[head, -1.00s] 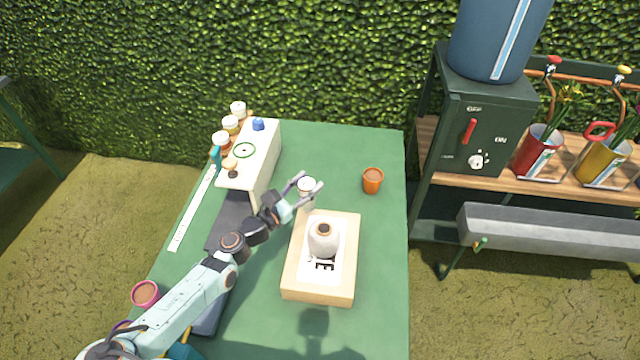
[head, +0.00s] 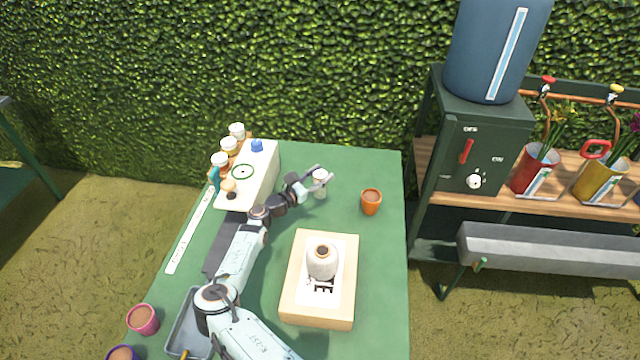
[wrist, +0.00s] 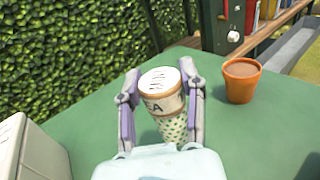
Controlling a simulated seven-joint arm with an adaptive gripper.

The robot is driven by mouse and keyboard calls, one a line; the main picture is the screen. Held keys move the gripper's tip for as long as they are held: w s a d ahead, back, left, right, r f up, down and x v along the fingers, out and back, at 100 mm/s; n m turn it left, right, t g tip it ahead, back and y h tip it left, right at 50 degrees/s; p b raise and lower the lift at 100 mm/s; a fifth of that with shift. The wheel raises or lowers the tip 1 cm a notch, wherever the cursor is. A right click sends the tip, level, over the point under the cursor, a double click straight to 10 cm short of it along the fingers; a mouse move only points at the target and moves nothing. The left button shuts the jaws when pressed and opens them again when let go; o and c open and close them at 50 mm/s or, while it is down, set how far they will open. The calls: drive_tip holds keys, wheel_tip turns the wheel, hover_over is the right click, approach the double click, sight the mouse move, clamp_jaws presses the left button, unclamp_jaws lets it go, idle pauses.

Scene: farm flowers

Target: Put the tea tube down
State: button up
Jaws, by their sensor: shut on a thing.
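The tea tube (wrist: 168,112) is a pale cylinder with a white lid, a tan band with dark letters and a dotted lower part. My gripper (wrist: 162,100) has a finger on each side of it and is shut on it, just below the lid. In the head view the tube (head: 320,182) stands about upright at the end of my gripper (head: 318,180), over the back middle of the green table (head: 345,155). I cannot tell whether its base touches the table.
An orange pot (head: 371,202) stands to the right of the tube. A wooden board (head: 320,315) with a pale vase (head: 322,262) lies nearer. A white stand (head: 262,180) with several small jars is at the left. The table behind the tube is clear.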

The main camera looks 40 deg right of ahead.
drive_tip(key=shift+w+d+f, duration=0.1)
drive_tip(key=shift+w+f, duration=0.05)
drive_tip(key=shift+f, duration=0.85)
drive_tip(key=shift+w+d+f, duration=0.1)
drive_tip(key=shift+w+f, duration=0.05)
drive_tip(key=shift+f, duration=0.85)
drive_tip(key=shift+f, duration=0.15)
drive_tip(key=o, duration=1.2)
drive_tip(key=shift+a, duration=0.3)
drive_tip(key=a, duration=0.4)
drive_tip(key=s+a, duration=0.1)
drive_tip(key=a, duration=0.2)
drive_tip(key=shift+s, duration=0.1)
